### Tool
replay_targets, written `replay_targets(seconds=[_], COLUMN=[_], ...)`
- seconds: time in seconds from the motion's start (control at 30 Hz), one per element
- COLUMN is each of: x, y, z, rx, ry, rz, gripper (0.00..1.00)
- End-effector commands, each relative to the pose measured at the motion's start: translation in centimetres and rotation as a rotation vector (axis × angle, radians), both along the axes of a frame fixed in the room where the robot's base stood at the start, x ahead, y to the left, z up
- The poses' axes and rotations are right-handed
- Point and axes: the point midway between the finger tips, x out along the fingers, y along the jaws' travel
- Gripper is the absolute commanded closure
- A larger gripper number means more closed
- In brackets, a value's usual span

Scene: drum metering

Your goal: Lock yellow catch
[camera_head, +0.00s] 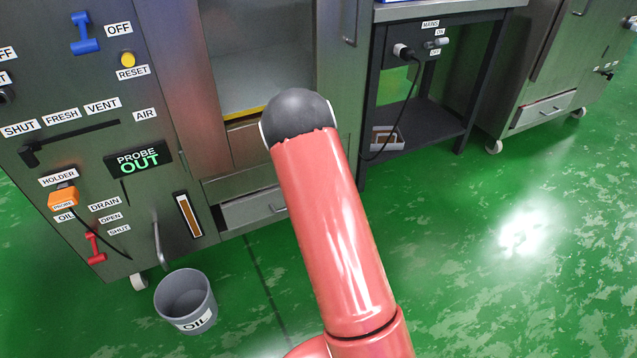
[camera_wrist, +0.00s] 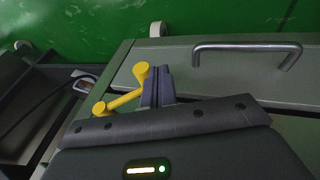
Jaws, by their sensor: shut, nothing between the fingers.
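The yellow catch (camera_wrist: 124,99) shows in the wrist view as a slanted bar with a round end at the lower left and a taller knob at the upper right. It sits near the edge of a grey metal panel (camera_wrist: 210,81). My gripper (camera_wrist: 158,80) is shut and empty, with its fingers just right of the catch's upper knob. I cannot tell whether they touch it. Part of the catch's lower side is close to my gripper's dark body. In the head view my arm hides my gripper, and the catch does not show.
A metal bar handle (camera_wrist: 247,47) stands on the panel right of my fingers. A dark side table (camera_head: 424,110) with a plugged cable is right of the machine. A grey OIL bucket (camera_head: 186,300) stands on the floor at lower left. Green floor is clear on the right.

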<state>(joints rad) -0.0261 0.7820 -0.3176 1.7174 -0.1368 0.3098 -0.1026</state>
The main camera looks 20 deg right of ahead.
Motion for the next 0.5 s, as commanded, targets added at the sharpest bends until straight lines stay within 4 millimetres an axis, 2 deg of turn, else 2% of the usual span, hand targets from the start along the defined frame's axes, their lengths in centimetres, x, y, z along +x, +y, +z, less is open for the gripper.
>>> replay_targets(seconds=[0.03, 0.2, 0.5], x=[0.0, 0.0, 0.1], y=[-0.2, -0.9, -2.2], z=[-0.9, -2.3, -3.8], rx=[0.0, -0.001, 0.0], ry=[0.0, 0.0, 0.0], rz=[-0.001, -0.001, -0.001], gripper=[1.0, 1.0, 1.0])
